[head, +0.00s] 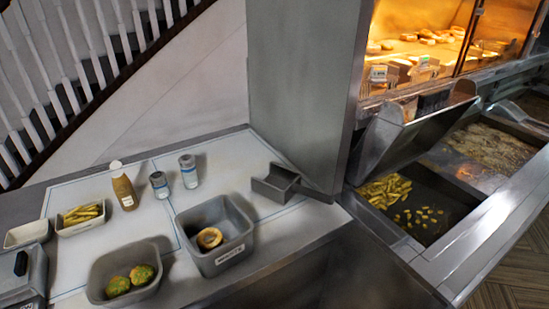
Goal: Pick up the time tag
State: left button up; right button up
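A small white tag (378,73) with dark print stands at the front left of the lit warming cabinet, beside metal holders. A second pale tag (424,62) shows a little to its right. Both are too small to read, and I cannot tell which one is the time tag. Neither of my grippers is in the head view, so their distance from the tags and their state do not show.
A counter (150,215) at left holds a grey tub (232,262) with a round item, another tub (104,276), a metal scoop (275,185), a brown bottle (123,190) and two shakers. A fryer station (440,265) with fries lies below the cabinet (362,85).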

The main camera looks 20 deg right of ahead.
aim_at(379, 73)
jog(key=l, duration=2.45)
jog(key=i+l, duration=0.1)
jog(key=l, duration=2.35)
jog(key=k+z, duration=0.05)
